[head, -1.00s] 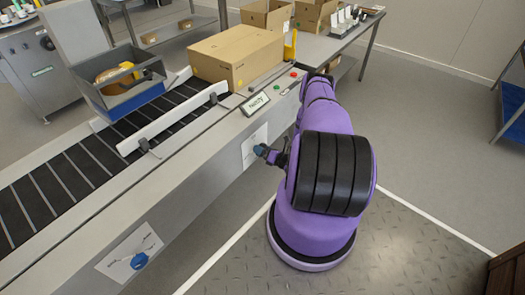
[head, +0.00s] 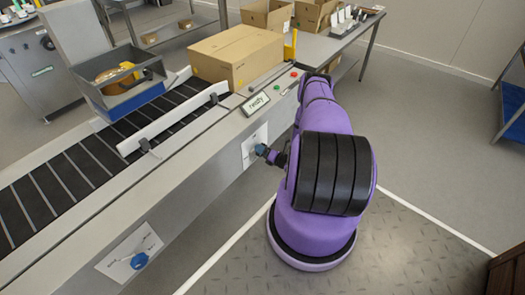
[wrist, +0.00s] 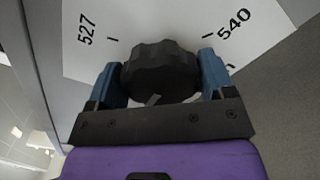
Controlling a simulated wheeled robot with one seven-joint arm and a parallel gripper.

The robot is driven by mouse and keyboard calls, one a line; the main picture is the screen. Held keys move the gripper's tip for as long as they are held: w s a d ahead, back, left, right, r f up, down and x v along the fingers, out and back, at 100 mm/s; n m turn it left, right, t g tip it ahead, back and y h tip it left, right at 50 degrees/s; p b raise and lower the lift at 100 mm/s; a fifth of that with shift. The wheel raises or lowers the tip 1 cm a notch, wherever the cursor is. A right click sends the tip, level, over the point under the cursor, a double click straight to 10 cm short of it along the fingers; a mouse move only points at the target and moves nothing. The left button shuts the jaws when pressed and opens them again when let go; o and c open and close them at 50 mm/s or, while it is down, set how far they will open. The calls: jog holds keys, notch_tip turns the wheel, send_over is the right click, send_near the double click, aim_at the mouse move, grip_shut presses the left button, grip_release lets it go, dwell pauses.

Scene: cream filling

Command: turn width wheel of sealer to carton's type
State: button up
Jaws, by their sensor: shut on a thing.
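My gripper (wrist: 160,70) is shut on a dark ribbed wheel (wrist: 160,72), with one blue finger on each side of it. The wheel sits on a white dial plate (wrist: 150,22) with short black marks and the numbers 527 on the left and 540 on the right. A small pale mark shows at the wheel's near edge. In the head view my gripper (head: 262,150) is against the white plate (head: 253,139) on the conveyor's side; the wheel itself is hidden there. The closed brown carton (head: 237,57) stands on the belt; no type label is readable on it.
A second white plate (head: 119,253) with a blue wheel (head: 139,261) is at the lower left of the conveyor's side. A small "ready" display (head: 255,103) and buttons sit above my gripper. A grey-blue bin (head: 120,89) stands over the belt.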

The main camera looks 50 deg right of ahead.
jog(key=m, duration=0.5)
jog(key=shift+f, duration=0.1)
jog(key=m, duration=0.5)
jog(key=shift+m, duration=0.4)
jog(key=m, duration=0.5)
jog(key=shift+f, duration=0.15)
jog(key=m, duration=1.1)
jog(key=shift+a, duration=0.15)
jog(key=m, duration=0.5)
jog(key=shift+s+m, duration=0.1)
jog(key=shift+m, duration=0.3)
jog(key=m, duration=0.5)
jog(key=shift+a, duration=0.15)
jog(key=m, duration=0.5)
jog(key=shift+m, duration=0.4)
